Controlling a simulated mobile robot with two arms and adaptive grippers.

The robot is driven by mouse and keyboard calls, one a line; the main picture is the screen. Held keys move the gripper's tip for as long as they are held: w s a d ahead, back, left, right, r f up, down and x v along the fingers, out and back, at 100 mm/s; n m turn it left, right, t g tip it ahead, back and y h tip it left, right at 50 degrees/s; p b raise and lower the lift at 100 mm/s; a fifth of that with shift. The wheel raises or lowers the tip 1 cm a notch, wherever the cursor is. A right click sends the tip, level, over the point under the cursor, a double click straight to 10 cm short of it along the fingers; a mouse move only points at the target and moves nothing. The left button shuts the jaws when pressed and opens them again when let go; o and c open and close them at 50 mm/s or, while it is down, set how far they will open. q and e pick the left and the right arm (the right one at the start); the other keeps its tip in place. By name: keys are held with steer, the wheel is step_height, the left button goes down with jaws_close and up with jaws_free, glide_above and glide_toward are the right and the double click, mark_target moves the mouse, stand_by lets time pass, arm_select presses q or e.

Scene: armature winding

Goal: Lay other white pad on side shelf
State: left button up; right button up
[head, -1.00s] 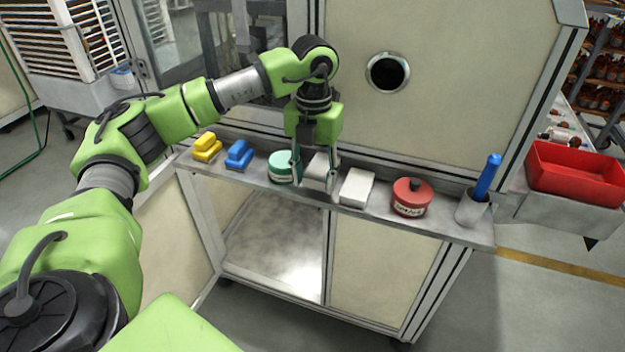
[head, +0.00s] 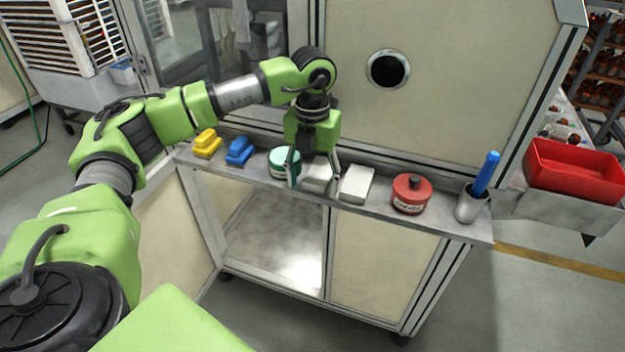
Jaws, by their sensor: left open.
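Two white pads lie on the narrow grey side shelf (head: 440,226). One white pad (head: 356,184) lies clear to the right of my left gripper. The other white pad (head: 318,174) lies between the fingers of my left gripper (head: 312,180), partly hidden by them. My left gripper points down with its fingers spread on either side of this pad, open. I cannot tell whether the fingers touch it. My right gripper does not show.
On the shelf stand a yellow block (head: 207,144), a blue block (head: 240,152), a green round tin (head: 281,161) close to the gripper's left finger, a red tin (head: 411,194) and a cup (head: 471,205) with a blue marker. A red bin (head: 570,172) is at right.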

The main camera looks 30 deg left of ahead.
arm_select(q)
steer(key=shift+r, duration=0.4)
step_height(320, 180, up, 11)
steer(key=b, duration=0.2)
steer(key=shift+r, duration=0.2)
